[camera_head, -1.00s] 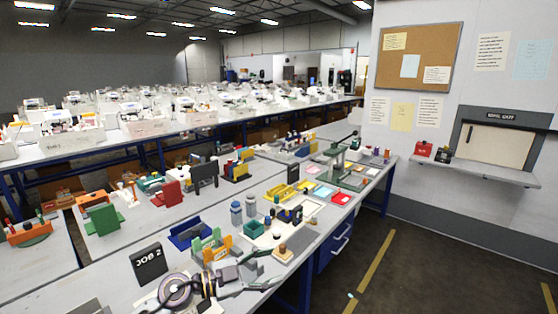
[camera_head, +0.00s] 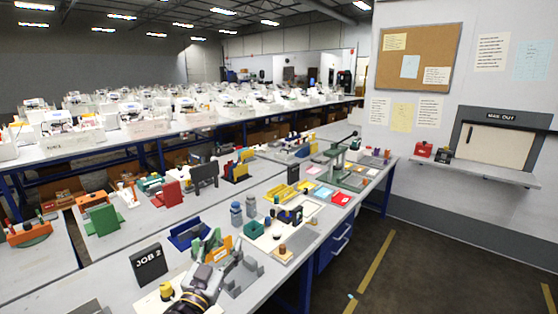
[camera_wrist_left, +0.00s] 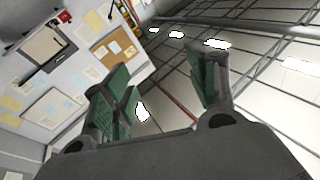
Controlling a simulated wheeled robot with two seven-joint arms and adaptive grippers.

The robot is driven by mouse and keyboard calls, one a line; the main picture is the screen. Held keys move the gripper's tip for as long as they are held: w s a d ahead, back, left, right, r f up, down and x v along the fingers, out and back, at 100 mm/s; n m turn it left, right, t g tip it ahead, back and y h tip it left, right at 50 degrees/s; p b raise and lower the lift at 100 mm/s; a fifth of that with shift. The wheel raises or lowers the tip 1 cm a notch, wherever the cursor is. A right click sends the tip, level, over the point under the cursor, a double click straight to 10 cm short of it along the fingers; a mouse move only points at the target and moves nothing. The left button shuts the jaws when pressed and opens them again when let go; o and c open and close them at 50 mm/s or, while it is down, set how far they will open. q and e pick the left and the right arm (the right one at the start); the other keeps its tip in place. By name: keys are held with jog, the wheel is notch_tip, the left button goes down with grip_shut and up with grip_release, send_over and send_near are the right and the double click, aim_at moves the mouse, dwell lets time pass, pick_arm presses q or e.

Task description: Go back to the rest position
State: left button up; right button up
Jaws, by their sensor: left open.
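My left gripper (camera_head: 216,245) comes in at the bottom centre of the head view, above the near bench. My right gripper is not in view.
The near bench carries a black JOB 2 sign (camera_head: 148,262), a grey stepped block (camera_head: 243,277), a blue holder (camera_head: 188,235) and several small parts. A wall shelf (camera_head: 480,170) stands at right. The floor (camera_head: 405,270) at right is clear.

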pick_arm(q)
jog(key=s+a+f+n+g+y, duration=0.2)
jog(key=s+a+f+g+y, duration=0.2)
jog(key=f, duration=0.4)
jog(key=s+a+f+n+g+y, duration=0.3)
jog(key=s+a+f+g, duration=0.15)
jog(key=f, duration=0.35)
jog(key=s+d+f+m+g+h, duration=0.1)
jog(key=s+f+g, duration=0.35)
jog(key=s, duration=0.45)
jog(key=s+f+m+g+h, duration=0.1)
jog(key=s+f+g, duration=0.2)
jog(key=s+f, duration=0.35)
jog(key=s+f+g, duration=0.1)
jog(key=s+f, duration=0.1)
jog(key=f, duration=1.3)
jog(key=s+f+g, duration=0.1)
jog(key=s+f, duration=0.1)
jog(key=f, duration=1.4)
jog(key=s+a+f, duration=0.2)
jog(key=s+f, duration=0.8)
jog(key=s, duration=0.1)
jog(key=s+a+f, duration=0.2)
jog(key=s+f, duration=0.8)
jog(key=s, duration=0.1)
jog(key=shift+s+m+g, duration=0.3)
jog(key=shift+g, duration=0.1)
